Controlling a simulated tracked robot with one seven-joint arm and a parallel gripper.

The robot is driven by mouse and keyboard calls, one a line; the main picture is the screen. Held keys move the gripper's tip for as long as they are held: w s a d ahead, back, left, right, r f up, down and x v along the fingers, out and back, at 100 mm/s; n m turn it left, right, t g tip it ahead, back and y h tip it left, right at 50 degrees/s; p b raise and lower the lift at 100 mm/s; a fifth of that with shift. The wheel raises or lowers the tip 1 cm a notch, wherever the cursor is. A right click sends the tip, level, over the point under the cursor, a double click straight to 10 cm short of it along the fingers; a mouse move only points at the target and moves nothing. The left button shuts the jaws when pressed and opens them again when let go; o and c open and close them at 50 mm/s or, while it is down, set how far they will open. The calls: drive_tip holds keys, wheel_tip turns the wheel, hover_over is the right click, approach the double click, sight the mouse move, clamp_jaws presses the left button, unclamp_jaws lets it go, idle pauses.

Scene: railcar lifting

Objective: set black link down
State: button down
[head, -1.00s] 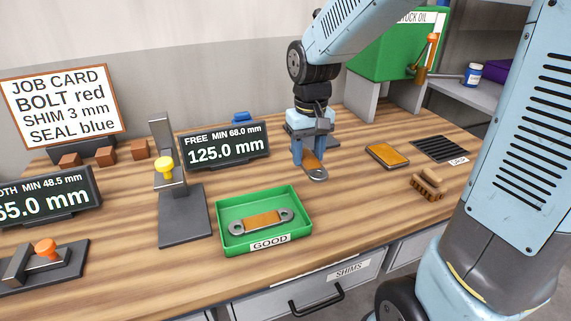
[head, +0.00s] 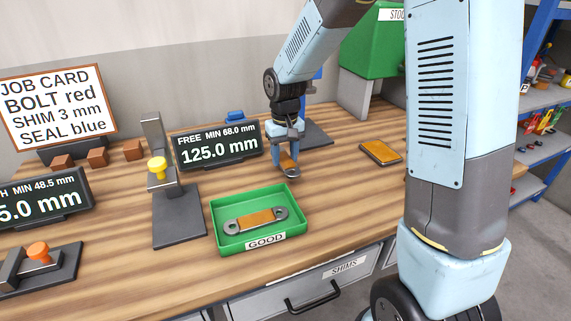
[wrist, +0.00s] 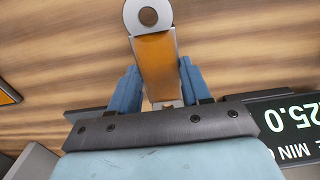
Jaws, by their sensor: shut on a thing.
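My gripper (head: 287,152) is shut on a link (head: 289,166) with an orange middle and grey ringed ends. No black shows on this link. In the wrist view the link (wrist: 155,62) sits between the two blue fingers, one ringed end pointing away from my gripper. A similar orange and grey link (head: 255,219) lies in the green GOOD tray (head: 228,242).
A gauge with a yellow knob (head: 157,167) stands left of the tray. A gauge with an orange knob (head: 39,251) is at the front left. An orange-topped pad (head: 380,152) lies to the right. Bare wood is free between tray and pad.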

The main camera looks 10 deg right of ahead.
sight(284, 159)
drive_tip(key=shift+w+f, duration=0.25)
drive_tip(key=shift+f, duration=1.55)
drive_tip(key=shift+f, duration=0.1)
drive_tip(key=c, duration=0.5)
unclamp_jaws()
